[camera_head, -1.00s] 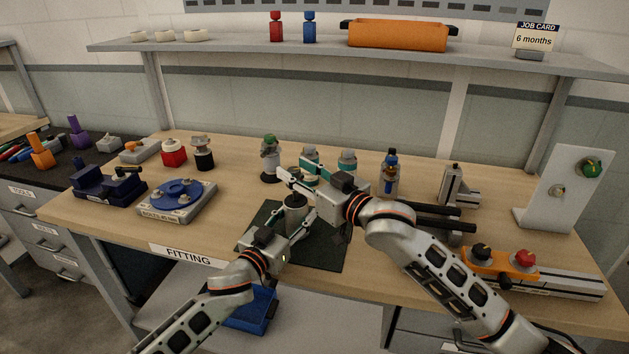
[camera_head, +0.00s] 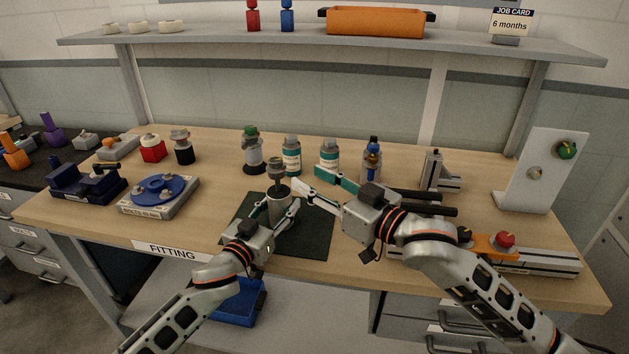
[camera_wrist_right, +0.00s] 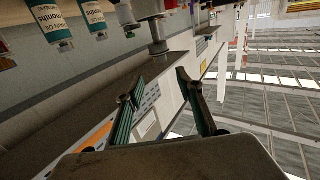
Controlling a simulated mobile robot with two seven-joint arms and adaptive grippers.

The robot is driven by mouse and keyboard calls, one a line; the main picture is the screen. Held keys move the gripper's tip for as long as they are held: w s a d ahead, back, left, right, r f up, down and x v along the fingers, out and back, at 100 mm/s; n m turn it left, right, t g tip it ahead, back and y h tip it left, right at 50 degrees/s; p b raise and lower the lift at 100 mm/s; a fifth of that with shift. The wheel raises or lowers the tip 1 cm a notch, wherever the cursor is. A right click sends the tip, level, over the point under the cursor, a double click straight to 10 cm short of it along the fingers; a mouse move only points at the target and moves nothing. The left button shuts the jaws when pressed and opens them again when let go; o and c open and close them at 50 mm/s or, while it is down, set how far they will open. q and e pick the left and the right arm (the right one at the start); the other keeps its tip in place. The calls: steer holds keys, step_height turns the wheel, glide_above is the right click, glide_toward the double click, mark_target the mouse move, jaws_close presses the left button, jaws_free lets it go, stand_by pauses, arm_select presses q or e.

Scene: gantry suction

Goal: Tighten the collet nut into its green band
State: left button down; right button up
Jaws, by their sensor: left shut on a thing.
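A grey cylindrical holder (camera_head: 281,207) stands upright on the dark mat (camera_head: 314,236). A narrower metal piece with a dark round top, which looks like the collet nut (camera_head: 277,169), sits upright on it. My left gripper (camera_head: 275,214) is shut around the holder's body. My right gripper (camera_head: 308,178) is open and empty, just right of the nut and apart from it. In the right wrist view its fingers (camera_wrist_right: 158,80) are spread, with a metal cylindrical piece (camera_wrist_right: 157,38) beyond the tips. I cannot make out a green band on the nut.
A green-topped bottle (camera_head: 252,152), teal-labelled bottles (camera_head: 291,155) and a blue-topped bottle (camera_head: 372,160) stand close behind. A blue round fixture (camera_head: 160,193) is left. A white panel with a green dial (camera_head: 567,150) and an orange control box (camera_head: 492,246) are right.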

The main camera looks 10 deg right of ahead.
mark_target(280, 162)
steer(key=shift+w+d+n, duration=0.1)
steer(key=shift+n, duration=0.2)
steer(key=shift+w, duration=0.1)
steer(key=x, duration=1.1)
steer(key=shift+w+a, duration=0.15)
steer(key=shift+a, duration=0.35)
jaws_close()
